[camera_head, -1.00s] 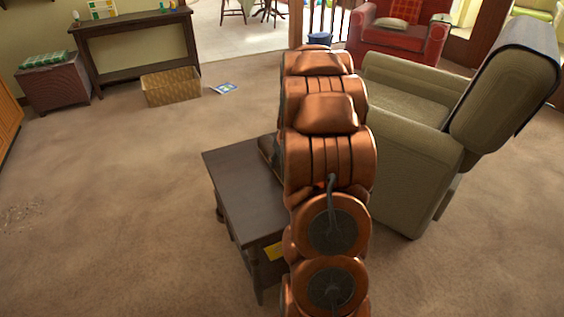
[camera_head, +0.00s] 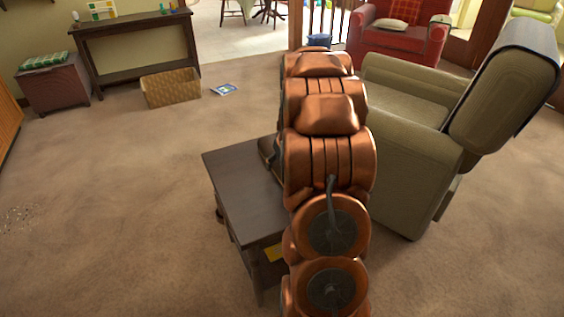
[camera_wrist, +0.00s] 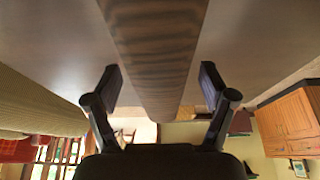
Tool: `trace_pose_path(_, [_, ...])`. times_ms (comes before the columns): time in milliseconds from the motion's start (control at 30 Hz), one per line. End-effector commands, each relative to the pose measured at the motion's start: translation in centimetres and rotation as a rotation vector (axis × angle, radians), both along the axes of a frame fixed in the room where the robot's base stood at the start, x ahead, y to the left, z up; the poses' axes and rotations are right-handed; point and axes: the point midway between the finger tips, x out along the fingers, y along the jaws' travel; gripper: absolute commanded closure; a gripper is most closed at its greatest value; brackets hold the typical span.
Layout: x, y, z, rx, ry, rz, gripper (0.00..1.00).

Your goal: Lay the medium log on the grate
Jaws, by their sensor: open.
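A long brown piece with dark wood grain, which looks like the medium log (camera_wrist: 155,40), runs down the middle of the wrist view from the top edge. My gripper (camera_wrist: 160,76) is open, with one black finger on each side of the log. Gaps show between both fingers and the log. The log lies against a smooth greyish-brown surface that looks like the top of the dark side table (camera_head: 240,180). In the head view my copper arm covers the log and most of the gripper. I cannot see the grate in either view.
A green armchair (camera_head: 405,150) stands close on the right of the table. A red armchair (camera_head: 400,38), a wicker basket (camera_head: 170,88), a brown chest (camera_head: 55,85) and a console table (camera_head: 130,25) stand farther back. The carpet (camera_head: 110,190) on the left is mostly clear.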

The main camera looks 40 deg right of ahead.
Motion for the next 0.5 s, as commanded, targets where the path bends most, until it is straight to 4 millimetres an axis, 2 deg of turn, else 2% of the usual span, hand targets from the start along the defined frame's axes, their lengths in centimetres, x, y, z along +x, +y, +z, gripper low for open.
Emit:
trace_pose_path(267, [-1.0,0.4,3.0,0.0,-0.001,-0.001,0.17])
trace_pose_path(500, [-2.6,0.8,6.9,-0.003,-0.002,-0.001,0.17])
